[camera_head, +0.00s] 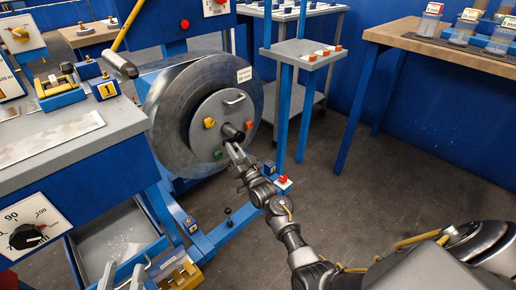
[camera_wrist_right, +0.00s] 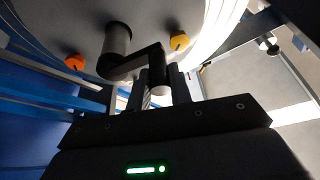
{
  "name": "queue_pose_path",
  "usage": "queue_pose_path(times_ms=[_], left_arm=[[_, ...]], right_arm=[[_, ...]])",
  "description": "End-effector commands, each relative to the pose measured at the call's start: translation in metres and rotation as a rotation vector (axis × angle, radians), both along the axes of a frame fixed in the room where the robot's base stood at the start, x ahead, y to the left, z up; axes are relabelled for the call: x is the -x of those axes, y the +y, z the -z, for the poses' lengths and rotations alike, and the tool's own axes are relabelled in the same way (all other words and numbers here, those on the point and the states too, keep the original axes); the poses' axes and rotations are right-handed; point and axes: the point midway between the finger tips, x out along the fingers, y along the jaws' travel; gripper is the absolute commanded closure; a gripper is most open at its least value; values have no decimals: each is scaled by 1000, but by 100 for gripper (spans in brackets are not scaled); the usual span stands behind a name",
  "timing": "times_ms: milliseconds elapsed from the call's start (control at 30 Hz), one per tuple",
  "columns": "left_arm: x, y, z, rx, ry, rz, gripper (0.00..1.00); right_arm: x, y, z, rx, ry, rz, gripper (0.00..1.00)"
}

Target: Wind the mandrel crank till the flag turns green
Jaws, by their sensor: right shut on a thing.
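The mandrel (camera_head: 185,105) is a large grey metal drum with a round faceplate. Its dark crank (camera_head: 233,132) sits at the faceplate's middle. In the right wrist view, the crank (camera_wrist_right: 118,42) has a thick hub and a bent arm ending in a grip between my fingers. My right gripper (camera_head: 236,153) is shut on the crank's grip; it also shows in the right wrist view (camera_wrist_right: 161,90). I cannot make out which part is the flag; a small red-topped block (camera_head: 283,183) stands near the mandrel's foot.
Orange, yellow and green knobs surround the crank, including the green knob (camera_head: 218,155). A bench with a dial (camera_head: 28,235) stands at left. A blue post with a small shelf (camera_head: 303,51) rises right of the mandrel. A wooden table (camera_head: 440,42) is at right; floor between is clear.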

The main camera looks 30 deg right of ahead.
Motion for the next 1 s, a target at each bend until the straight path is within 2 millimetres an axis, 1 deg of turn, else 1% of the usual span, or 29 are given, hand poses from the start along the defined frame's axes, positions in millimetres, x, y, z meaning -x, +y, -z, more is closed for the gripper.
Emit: queue_pose_path(times_ms=[33,133,367,400,567,867,933,1000], left_arm=[[0,-1,1,-8,14,3,64],[0,-2,4,-18,29,5,64],[0,-2,4,-18,29,5,64],[0,-2,4,-18,29,5,64],[0,-2,4,-18,29,5,64],[0,-2,4,-18,29,4,64],[-1,-2,4,-24,38,3,64],[-2,-1,10,-46,80,-2,64]], right_arm=[[-3,3,-4,-12,-1,-1,100],[-6,10,-4,-24,2,-12,100],[-6,11,-5,-24,0,-13,100],[-6,11,-5,-23,0,-13,78],[-5,10,-4,-23,2,-14,58],[-3,9,-3,-23,4,-13,58],[3,9,-1,-23,5,-13,58],[12,8,2,-23,6,-13,58]])
